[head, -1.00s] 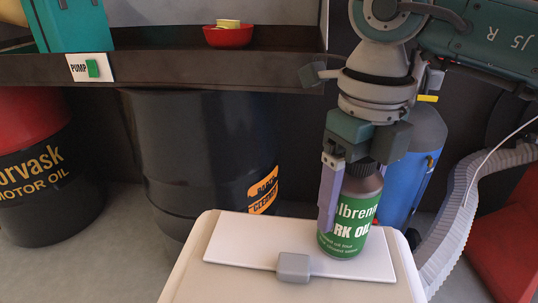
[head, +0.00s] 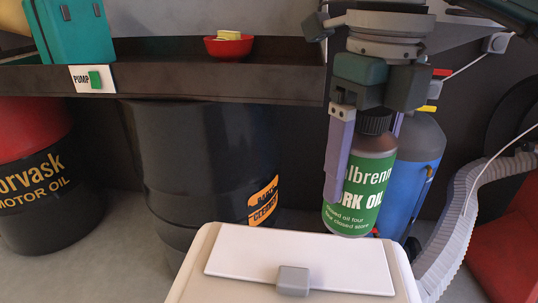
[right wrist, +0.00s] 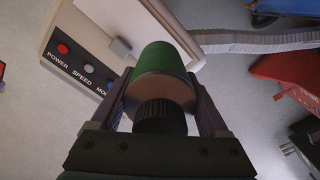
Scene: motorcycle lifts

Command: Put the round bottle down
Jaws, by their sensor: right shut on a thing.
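The round bottle (head: 362,190) is brown with a black cap and a green label with white lettering. My right gripper (head: 360,178) is shut around its sides, and the bottle hangs upright. In the head view its base shows at the far right edge of a white panel (head: 262,252); I cannot tell the exact gap beneath it. In the right wrist view the gripper (right wrist: 160,92) has a finger on each side of the bottle (right wrist: 165,65), cap nearest the camera. My left gripper is not in view.
A grey latch-like block (head: 293,281) sits on the panel's near edge. A blue bottle-shaped container (head: 420,165) stands behind the held bottle. A dark drum (head: 195,160) stands left, under a shelf (head: 220,77) with a red bowl (head: 229,47). A grey corrugated hose (head: 466,195) runs at right.

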